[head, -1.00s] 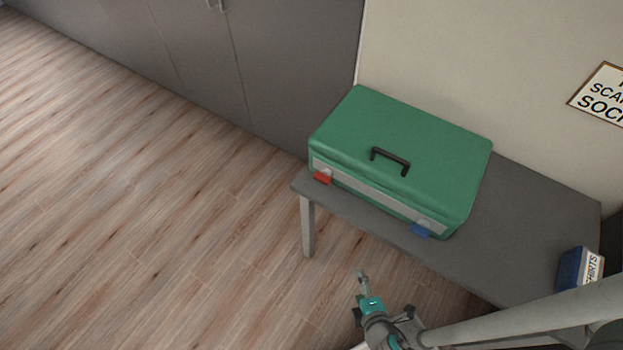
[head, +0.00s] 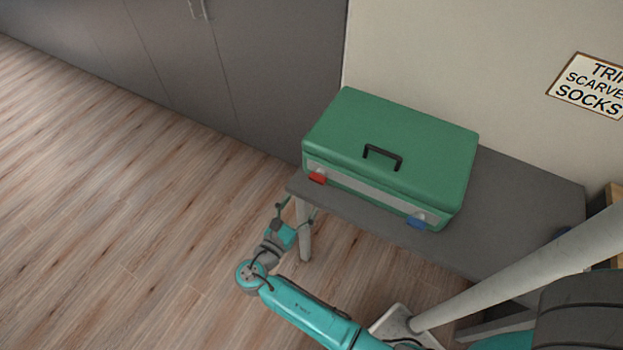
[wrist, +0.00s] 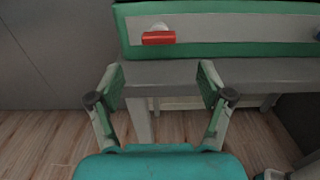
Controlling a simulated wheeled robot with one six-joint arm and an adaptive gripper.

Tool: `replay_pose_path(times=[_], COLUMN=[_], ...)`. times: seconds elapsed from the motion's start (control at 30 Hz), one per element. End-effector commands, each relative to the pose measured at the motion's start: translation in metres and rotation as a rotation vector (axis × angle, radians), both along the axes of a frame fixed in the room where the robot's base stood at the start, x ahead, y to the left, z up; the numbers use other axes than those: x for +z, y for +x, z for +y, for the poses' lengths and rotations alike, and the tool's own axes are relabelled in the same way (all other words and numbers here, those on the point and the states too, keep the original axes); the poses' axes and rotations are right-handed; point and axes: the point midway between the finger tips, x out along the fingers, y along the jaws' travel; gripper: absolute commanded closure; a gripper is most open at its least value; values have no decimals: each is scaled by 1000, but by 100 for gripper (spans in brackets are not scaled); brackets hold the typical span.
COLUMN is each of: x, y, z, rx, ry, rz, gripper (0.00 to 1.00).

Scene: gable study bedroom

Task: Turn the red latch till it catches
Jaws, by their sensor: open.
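The red latch (head: 318,178) sits at the left end of the grey front strip of a green case (head: 400,145). In the wrist view the red latch (wrist: 158,38) looks like a horizontal bar below a pale round mount, ahead of and above my fingertips. My gripper (head: 296,208) is open and empty, in front of the table's left end and apart from the latch. In the wrist view its two fingers (wrist: 162,82) are spread wide, with the table edge between them. A blue latch (head: 416,222) is at the strip's right end.
The case has a black handle on its lid and stands on a grey table (head: 510,200) against the wall. A grey cabinet (head: 250,70) stands behind at the left. A sign (head: 590,86) hangs on the wall. The wooden floor at the left is clear.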

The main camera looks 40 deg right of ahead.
Motion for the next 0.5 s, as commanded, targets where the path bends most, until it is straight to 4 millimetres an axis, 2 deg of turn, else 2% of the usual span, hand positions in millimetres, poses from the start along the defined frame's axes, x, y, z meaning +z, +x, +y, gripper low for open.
replay_pose_path(times=[0.17, 0.5], x=[3, 3], y=[4, 24], z=[-6, -56], rx=[-10, -12], ry=[-14, -11], rz=[4, 3], gripper=[21, 21])
